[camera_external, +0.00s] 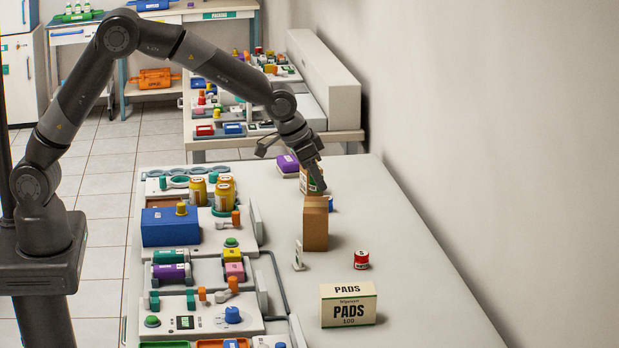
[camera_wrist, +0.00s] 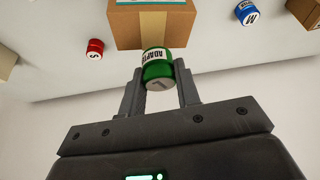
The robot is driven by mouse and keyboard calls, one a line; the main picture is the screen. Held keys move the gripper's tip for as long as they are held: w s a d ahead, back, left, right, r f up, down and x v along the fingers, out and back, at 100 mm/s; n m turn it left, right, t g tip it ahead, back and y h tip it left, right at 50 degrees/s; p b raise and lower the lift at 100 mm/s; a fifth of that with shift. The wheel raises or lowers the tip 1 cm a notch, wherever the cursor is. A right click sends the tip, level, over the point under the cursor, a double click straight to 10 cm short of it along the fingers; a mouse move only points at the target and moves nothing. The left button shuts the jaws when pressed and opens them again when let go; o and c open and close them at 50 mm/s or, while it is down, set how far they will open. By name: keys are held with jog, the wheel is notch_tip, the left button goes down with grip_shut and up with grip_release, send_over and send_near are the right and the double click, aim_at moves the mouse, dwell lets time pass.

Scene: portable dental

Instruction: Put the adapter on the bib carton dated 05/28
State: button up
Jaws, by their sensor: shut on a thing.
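The adapter (camera_wrist: 158,69) is a green cylinder with a white label reading "ADAPTER". In the wrist view it sits between the two fingers of my gripper (camera_wrist: 160,80), which is shut on it. A brown cardboard carton (camera_wrist: 127,28) with pale tape and a label lies just beyond the adapter; I cannot tell if they touch. In the external view my gripper (camera_external: 316,184) is low over the far part of the table, by a small carton (camera_external: 304,180) and behind a tall brown carton (camera_external: 315,228). The adapter is not clear there. No 05/28 date is readable.
A red jar (camera_external: 361,260) and a "PADS" carton (camera_external: 348,307) stand nearer the front. A blue jar (camera_wrist: 247,12) shows in the wrist view. A purple item (camera_external: 287,163) lies at the far end. Equipment lines the left side; the table's right side is clear.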

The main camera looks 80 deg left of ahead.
aim_at(316, 191)
jog(key=shift+f, duration=1.75)
jog(key=shift+f, duration=0.15)
jog(key=o, duration=1)
